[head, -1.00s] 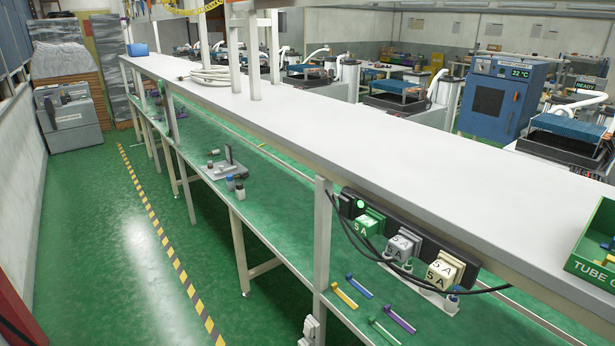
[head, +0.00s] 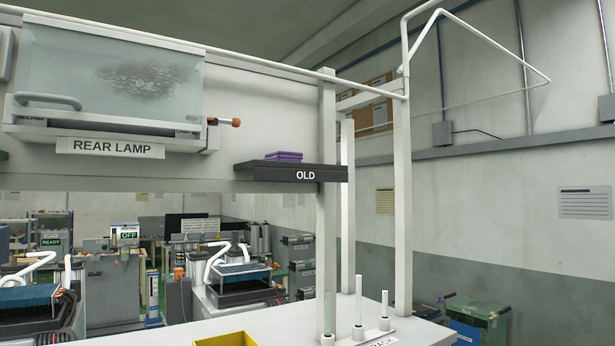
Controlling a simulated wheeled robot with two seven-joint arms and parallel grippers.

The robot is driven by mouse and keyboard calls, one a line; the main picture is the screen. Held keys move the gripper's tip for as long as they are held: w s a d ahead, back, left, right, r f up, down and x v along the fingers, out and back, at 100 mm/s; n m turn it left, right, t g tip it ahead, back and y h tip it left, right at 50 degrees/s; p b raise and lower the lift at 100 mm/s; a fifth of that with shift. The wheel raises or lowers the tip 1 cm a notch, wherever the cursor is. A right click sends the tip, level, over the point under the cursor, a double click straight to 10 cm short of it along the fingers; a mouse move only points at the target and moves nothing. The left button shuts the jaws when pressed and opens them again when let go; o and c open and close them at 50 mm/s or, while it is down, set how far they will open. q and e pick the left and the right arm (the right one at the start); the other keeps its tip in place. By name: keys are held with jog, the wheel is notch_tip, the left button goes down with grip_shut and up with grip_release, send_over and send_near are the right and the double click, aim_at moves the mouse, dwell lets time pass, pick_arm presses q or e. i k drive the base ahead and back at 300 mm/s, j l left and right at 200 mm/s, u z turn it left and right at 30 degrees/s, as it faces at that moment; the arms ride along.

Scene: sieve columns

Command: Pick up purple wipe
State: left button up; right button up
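A small flat stack of purple wipes (head: 285,156) lies on a dark shelf (head: 290,171) labelled OLD, in the middle of the head view. The shelf is fixed at the upright posts, above the white bench. Neither of my grippers is in view.
Left of the shelf is a glass-fronted box (head: 112,75) labelled REAR LAMP, with an orange-tipped handle (head: 236,122). White posts (head: 402,200) stand right of the shelf. Below are a white bench top (head: 270,326), a yellow tray (head: 226,340) and a rack with upright pegs (head: 358,330).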

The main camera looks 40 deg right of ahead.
aim_at(278, 156)
jog(key=z, duration=1.1)
